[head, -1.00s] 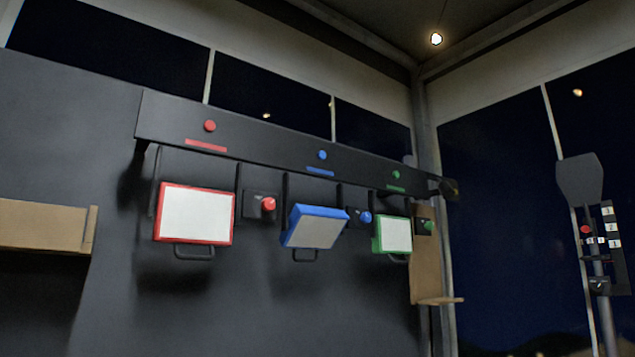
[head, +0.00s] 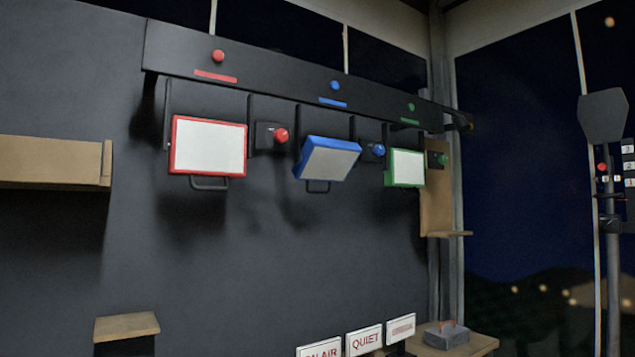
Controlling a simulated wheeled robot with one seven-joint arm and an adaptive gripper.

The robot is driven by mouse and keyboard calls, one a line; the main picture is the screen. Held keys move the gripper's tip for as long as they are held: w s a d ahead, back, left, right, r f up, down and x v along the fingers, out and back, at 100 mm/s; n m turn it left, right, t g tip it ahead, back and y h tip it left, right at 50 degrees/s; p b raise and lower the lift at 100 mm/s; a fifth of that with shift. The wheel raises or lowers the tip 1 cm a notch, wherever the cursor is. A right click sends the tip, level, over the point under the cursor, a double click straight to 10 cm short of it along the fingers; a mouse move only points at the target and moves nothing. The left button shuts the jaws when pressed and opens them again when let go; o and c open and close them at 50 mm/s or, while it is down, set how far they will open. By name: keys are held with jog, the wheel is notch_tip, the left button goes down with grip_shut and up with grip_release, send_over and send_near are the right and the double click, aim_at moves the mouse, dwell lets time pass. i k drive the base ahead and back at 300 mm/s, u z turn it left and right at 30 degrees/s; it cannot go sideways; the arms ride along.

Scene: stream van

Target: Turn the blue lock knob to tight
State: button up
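The blue lock knob (head: 378,150) sits on a small dark block on the wall, just right of the blue-framed panel (head: 328,158). That panel hangs tilted, with a dark handle under it. The knob is small in view, and I cannot tell whether it is loose or tight. A red knob (head: 281,135) is beside the red-framed panel (head: 208,147), and a green knob (head: 442,159) is right of the green-framed panel (head: 406,168). My gripper is not in view.
A dark rail (head: 300,80) with coloured dots and bars runs above the panels. A wooden shelf (head: 50,160) juts out at left. Below stand a wooden-topped stand (head: 126,326), white signs (head: 364,340) and a grey block (head: 446,335) on a wooden surface. The wall below the panels is clear.

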aim_at(379, 149)
jog(key=z, duration=1.9)
jog(key=i, duration=0.65)
jog(key=u, duration=2)
